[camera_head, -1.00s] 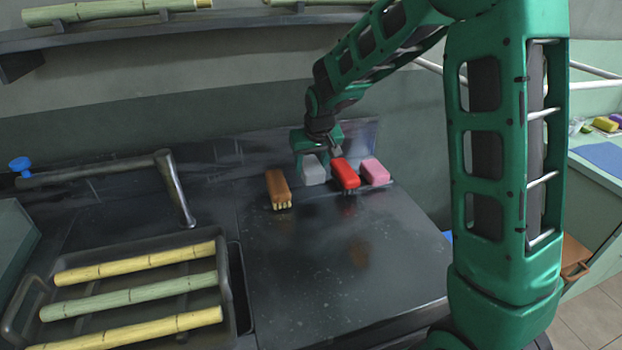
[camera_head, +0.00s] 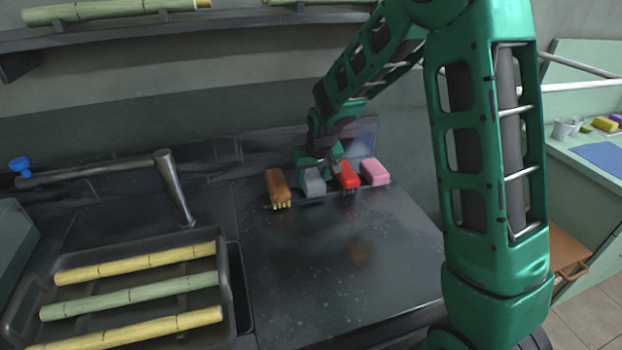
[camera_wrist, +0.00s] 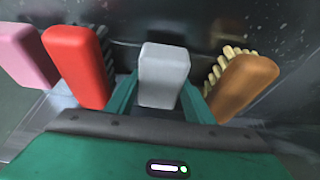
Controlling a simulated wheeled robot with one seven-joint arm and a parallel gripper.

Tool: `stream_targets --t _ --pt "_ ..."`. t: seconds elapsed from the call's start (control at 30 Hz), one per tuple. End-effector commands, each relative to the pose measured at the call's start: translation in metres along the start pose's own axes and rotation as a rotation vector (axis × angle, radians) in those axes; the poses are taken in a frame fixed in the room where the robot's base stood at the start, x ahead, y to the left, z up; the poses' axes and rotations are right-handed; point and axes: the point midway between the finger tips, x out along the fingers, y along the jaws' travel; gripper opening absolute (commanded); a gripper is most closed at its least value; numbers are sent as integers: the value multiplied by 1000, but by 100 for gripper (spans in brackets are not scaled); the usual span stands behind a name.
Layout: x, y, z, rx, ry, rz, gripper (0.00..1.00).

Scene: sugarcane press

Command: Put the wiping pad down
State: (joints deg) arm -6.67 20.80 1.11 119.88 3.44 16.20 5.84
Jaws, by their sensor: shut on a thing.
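The grey wiping pad (camera_head: 314,184) is between the fingers of my gripper (camera_head: 318,166), at the back of the dark counter. In the wrist view the grey pad (camera_wrist: 164,62) stands between the two green fingers of my gripper (camera_wrist: 159,98), which is shut on it. The pad is low, at about counter level; I cannot tell whether its underside touches the surface. It sits between a brown brush (camera_head: 277,187) on the left and a red brush (camera_head: 348,175) on the right.
A pink block (camera_head: 374,172) lies right of the red brush, close to the back wall. The counter's front middle (camera_head: 335,270) is clear.

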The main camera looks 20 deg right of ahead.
Motion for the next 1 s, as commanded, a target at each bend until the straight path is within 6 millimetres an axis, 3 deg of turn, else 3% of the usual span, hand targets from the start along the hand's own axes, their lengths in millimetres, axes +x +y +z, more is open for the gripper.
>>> stream_targets --t 0.17,0.2,0.27,0.3,0.67,0.87,1.0 --pt "5 0 2 0 -1 0 30" --pt "5 0 2 0 -1 0 50" --pt "5 0 2 0 -1 0 65" --pt "5 0 2 0 -1 0 67" --pt "0 0 0 0 1 0 67" --pt "-27 0 -3 0 3 0 67" --pt "-56 0 -4 0 5 -1 67"
